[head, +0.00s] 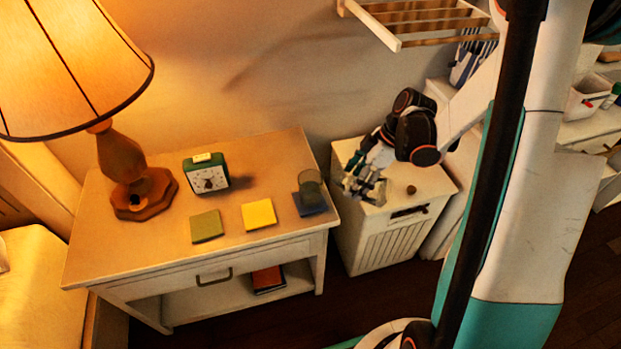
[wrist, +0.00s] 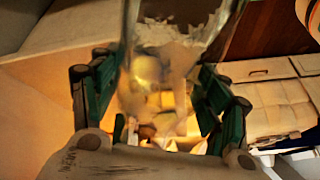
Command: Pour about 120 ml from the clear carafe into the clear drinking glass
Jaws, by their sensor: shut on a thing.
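The clear drinking glass (head: 310,180) stands on a dark blue coaster (head: 311,203) near the right end of the nightstand. My gripper (head: 366,176) is to the right of the glass, in front of or over the white slatted cabinet. It is shut on the clear carafe (head: 375,193), which is hard to make out in the head view. In the wrist view the carafe (wrist: 158,75) shows between the green fingers of my gripper (wrist: 165,105). The carafe is apart from the glass. Its tilt and liquid level cannot be told.
The nightstand (head: 120,250) also holds a lamp (head: 122,165), a green clock (head: 206,174), a green coaster (head: 206,226) and a yellow coaster (head: 258,214). The white cabinet (head: 385,240) stands right of it. A wall rack (head: 420,20) hangs above.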

